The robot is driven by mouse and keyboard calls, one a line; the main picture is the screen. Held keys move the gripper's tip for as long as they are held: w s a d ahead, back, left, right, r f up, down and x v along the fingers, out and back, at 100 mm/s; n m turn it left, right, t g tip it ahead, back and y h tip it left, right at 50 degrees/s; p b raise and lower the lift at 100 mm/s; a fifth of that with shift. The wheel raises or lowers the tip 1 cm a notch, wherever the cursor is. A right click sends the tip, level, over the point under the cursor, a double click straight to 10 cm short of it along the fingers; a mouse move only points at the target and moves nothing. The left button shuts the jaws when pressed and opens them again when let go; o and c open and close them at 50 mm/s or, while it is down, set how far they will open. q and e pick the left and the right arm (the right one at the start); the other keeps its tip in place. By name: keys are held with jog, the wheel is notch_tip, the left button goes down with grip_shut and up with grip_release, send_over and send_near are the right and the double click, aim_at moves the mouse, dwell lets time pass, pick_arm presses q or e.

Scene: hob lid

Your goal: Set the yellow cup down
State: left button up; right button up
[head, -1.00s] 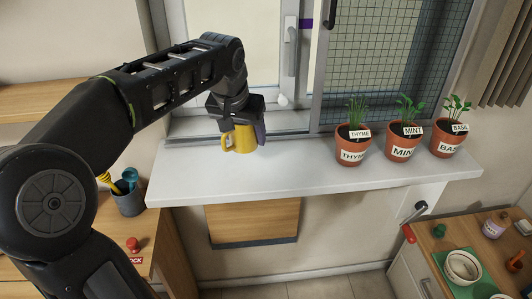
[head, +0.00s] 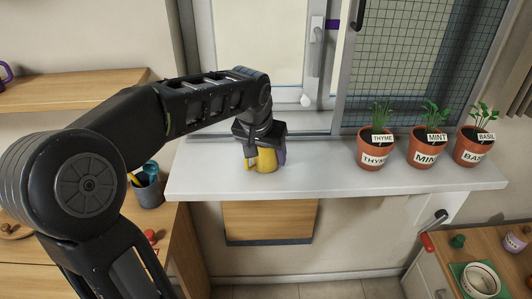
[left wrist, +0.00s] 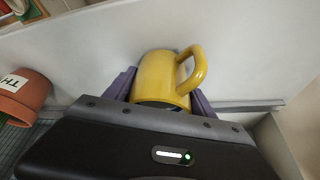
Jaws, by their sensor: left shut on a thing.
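The yellow cup (head: 266,160) is upright at the white window sill (head: 330,172), left of the plant pots. My left gripper (head: 264,148) is over it from above, shut on it. In the left wrist view the cup (left wrist: 157,78) sits between the two purple fingers, its handle toward the upper right of that picture. The cup's base is at or just above the sill; I cannot tell if it touches. My right gripper is not in view.
The thyme pot (head: 374,155), mint pot (head: 424,153) and basil pot (head: 471,152) stand on the sill's right part. The window frame is behind the cup. Bare sill lies between cup and thyme pot. A dark utensil pot (head: 149,192) stands at lower left.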

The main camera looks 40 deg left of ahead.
pick_arm(q)
jog(key=shift+f, duration=0.15)
jog(key=o, duration=1.6)
jog(key=shift+r, duration=0.4)
jog(key=v, duration=1.1)
jog(key=shift+s+r, duration=0.2)
jog(key=shift+s, duration=0.05)
